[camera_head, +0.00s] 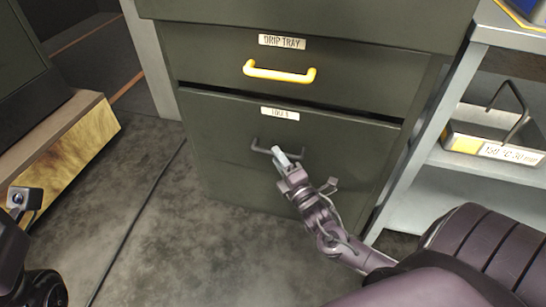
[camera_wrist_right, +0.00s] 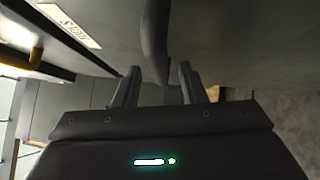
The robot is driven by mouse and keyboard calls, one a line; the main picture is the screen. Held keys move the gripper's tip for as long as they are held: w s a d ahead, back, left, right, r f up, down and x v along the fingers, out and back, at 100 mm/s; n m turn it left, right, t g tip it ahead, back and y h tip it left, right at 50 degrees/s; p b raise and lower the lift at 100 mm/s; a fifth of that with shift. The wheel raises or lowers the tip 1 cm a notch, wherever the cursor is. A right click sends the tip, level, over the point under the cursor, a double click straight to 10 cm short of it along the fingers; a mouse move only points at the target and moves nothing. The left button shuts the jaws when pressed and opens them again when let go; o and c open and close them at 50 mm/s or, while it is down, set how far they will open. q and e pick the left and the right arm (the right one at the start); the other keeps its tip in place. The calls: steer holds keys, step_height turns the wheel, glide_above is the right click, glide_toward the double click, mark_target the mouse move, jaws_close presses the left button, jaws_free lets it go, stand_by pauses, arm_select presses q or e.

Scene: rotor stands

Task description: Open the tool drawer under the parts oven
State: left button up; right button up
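The tool drawer (camera_head: 335,158) is the dark grey-green lower front with a "TOOLS" label (camera_head: 280,113), which also shows in the right wrist view (camera_wrist_right: 68,25). It looks closed or nearly so. Its dark bar handle (camera_head: 256,147) is partly hidden by my right gripper (camera_head: 279,154). In the right wrist view the handle (camera_wrist_right: 154,40) reaches between the two fingers of my right gripper (camera_wrist_right: 158,75), with a gap on both sides. The gripper is open around the handle. Only part of my left arm shows at the lower left edge; its fingers do not show.
Above is the drip tray drawer (camera_head: 345,75) with a yellow handle (camera_head: 280,73). A grey shelf (camera_head: 490,165) with a labelled metal carrier (camera_head: 495,145) stands to the right. A wooden block (camera_head: 60,150) is at left. A dark cable (camera_head: 135,225) crosses the otherwise clear floor.

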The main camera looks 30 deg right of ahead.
steer(key=shift+w+d+r+b, duration=0.15)
steer(key=shift+w+b, duration=0.15)
steer(key=shift+w, duration=1.15)
jaws_close()
